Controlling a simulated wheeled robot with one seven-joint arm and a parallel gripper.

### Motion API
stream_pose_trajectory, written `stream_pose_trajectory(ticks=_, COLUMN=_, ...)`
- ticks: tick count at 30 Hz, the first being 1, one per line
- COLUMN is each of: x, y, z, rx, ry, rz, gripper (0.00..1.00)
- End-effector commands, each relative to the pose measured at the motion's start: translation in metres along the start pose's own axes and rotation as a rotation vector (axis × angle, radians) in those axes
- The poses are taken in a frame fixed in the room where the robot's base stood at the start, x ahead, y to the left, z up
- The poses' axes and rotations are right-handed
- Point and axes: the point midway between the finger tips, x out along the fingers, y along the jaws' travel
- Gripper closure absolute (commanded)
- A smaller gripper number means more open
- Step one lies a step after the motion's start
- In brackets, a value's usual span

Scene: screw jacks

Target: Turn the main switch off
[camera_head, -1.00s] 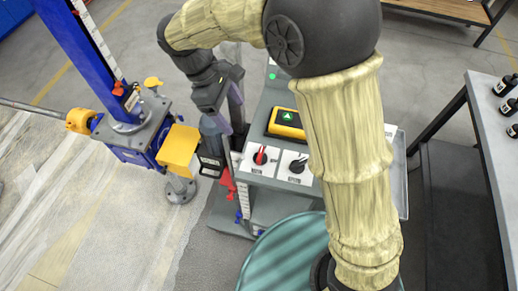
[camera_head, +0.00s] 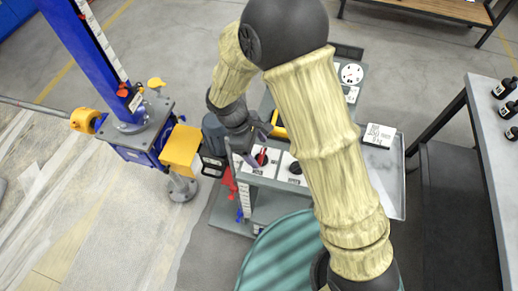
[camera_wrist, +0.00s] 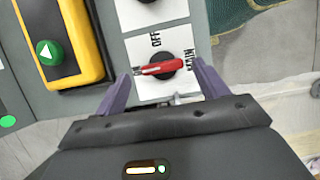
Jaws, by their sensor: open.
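The main switch is a red handle on a black knob, on a white plate of the grey panel. It shows in the wrist view (camera_wrist: 160,68) and in the head view (camera_head: 262,157). In the wrist view the handle lies roughly crosswise, with the word OFF above it and more lettering to its right. My gripper (camera_wrist: 163,80) is open, with one purple finger on each side of the handle; I cannot tell whether either touches it. In the head view my gripper (camera_head: 261,146) is over the switch and partly covers its plate.
A second switch with a black knob (camera_head: 294,169) is beside the red one. A yellow-framed box with a green button (camera_wrist: 48,52) is close to the left finger. A yellow block (camera_head: 181,150) of the blue machine stands left of the panel. A table with bottles is at right.

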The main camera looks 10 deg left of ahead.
Motion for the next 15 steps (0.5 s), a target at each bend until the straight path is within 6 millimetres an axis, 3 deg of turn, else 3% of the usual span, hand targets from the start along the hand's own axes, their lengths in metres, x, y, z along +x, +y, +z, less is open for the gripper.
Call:
stream_pose_trajectory(ticks=4, x=0.015, y=-0.001, z=0.000, rx=-0.003, ry=-0.002, rz=0.000, gripper=0.27)
stream_pose_trajectory(ticks=14, x=0.018, y=-0.003, z=-0.003, rx=-0.009, ry=0.001, rz=0.004, gripper=0.27)
stream_pose_trajectory(ticks=15, x=0.018, y=-0.002, z=-0.003, rx=-0.008, ry=0.001, rz=0.004, gripper=0.35)
